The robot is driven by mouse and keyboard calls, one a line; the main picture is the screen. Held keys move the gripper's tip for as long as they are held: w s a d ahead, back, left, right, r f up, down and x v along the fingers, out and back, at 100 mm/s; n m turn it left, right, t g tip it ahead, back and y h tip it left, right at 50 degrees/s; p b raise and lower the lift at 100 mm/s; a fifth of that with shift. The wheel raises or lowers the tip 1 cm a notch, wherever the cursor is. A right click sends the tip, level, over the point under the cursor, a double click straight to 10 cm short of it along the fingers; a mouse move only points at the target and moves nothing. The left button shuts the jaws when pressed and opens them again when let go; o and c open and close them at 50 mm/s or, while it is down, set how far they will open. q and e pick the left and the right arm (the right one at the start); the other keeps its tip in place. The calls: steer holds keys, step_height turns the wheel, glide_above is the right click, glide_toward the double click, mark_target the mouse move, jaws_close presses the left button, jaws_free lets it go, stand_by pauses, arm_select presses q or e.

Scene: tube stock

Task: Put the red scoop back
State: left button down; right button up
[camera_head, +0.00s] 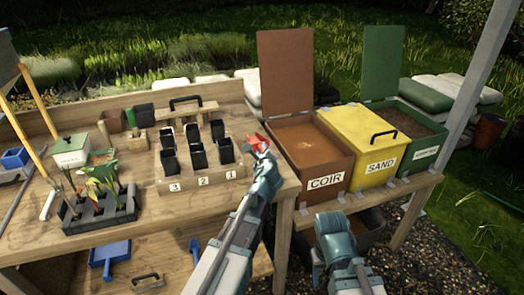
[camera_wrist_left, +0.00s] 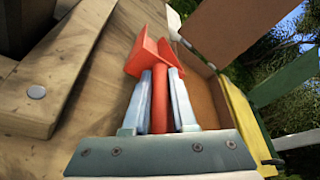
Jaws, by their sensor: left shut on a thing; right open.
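The red scoop (camera_head: 256,141) is at the right end of the bench top, beside the open coir bin (camera_head: 310,150). My left gripper (camera_head: 262,155) is shut on its handle. In the left wrist view the red scoop (camera_wrist_left: 148,56) points away from my left gripper (camera_wrist_left: 160,98), with its handle between the two fingers. Whether the scoop touches the bench cannot be told. My right gripper (camera_head: 333,248) is open and empty, low in front of the bins. Its fingertips are partly hidden.
A wooden block (camera_head: 205,185) with several black pots and number labels stands left of my left gripper. The yellow sand bin (camera_head: 366,140) is closed; the green bin (camera_head: 412,135) behind it is open. A blue scoop (camera_head: 110,255) lies on the lower shelf. A post (camera_head: 465,95) stands at right.

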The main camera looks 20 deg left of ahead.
arm_select(q)
steer(key=shift+f+b, duration=0.6)
steer(key=shift+b, duration=0.05)
arm_select(e)
steer(key=shift+f, duration=0.65)
arm_select(q)
steer(key=c, duration=0.6)
jaws_free()
steer(key=shift+c, duration=0.2)
arm_select(e)
steer(key=shift+r, duration=0.1)
arm_select(q)
steer(key=shift+s+r, duration=0.1)
